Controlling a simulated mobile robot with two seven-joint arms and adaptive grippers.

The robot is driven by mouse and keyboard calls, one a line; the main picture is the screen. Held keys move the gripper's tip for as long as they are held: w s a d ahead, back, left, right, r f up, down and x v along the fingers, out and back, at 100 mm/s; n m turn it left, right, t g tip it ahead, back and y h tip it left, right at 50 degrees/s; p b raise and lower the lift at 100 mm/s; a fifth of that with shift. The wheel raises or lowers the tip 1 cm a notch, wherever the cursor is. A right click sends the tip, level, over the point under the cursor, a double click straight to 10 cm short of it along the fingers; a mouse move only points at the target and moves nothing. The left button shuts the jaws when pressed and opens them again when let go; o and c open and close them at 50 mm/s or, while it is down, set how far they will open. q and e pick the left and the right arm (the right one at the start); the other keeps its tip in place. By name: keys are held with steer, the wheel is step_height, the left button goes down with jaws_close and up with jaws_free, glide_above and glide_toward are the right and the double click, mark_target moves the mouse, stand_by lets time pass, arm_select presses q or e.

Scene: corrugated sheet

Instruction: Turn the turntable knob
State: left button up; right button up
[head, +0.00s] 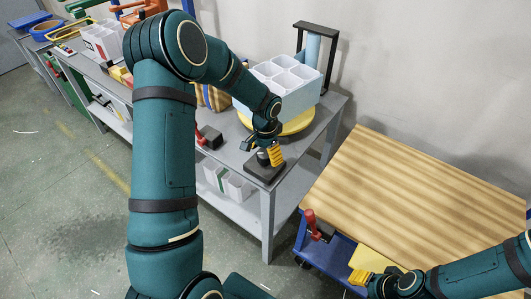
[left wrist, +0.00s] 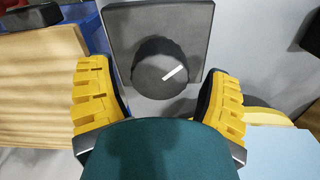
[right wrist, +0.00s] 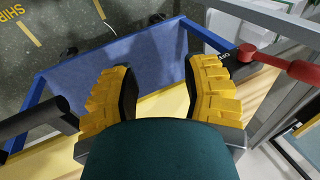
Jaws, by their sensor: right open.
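The turntable knob (left wrist: 160,75) is a round black dial with a white mark on a dark grey square base (left wrist: 200,18). In the left wrist view my left gripper (left wrist: 160,95) is open, with a yellow finger on each side of the knob and gaps between. In the head view my left gripper (head: 266,153) is over the knob base (head: 265,171) at the grey table's front corner, hiding the knob. The yellow turntable disc (head: 299,124) carries a pale blue crate with white compartments (head: 285,80). My right gripper (head: 362,277) is open and empty.
A blue cart (head: 338,252) with a striped wooden top (head: 420,185) stands right of the grey table (head: 222,128). My right gripper is over its near end, beside a red-handled lever (head: 313,222). Another red lever (head: 205,138) is left of the knob.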

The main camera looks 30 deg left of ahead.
mark_target(265, 152)
stand_by(0.3)
arm_select(q)
step_height(265, 152, up, 12)
stand_by(0.5)
steer(key=shift+f, duration=0.1)
stand_by(0.4)
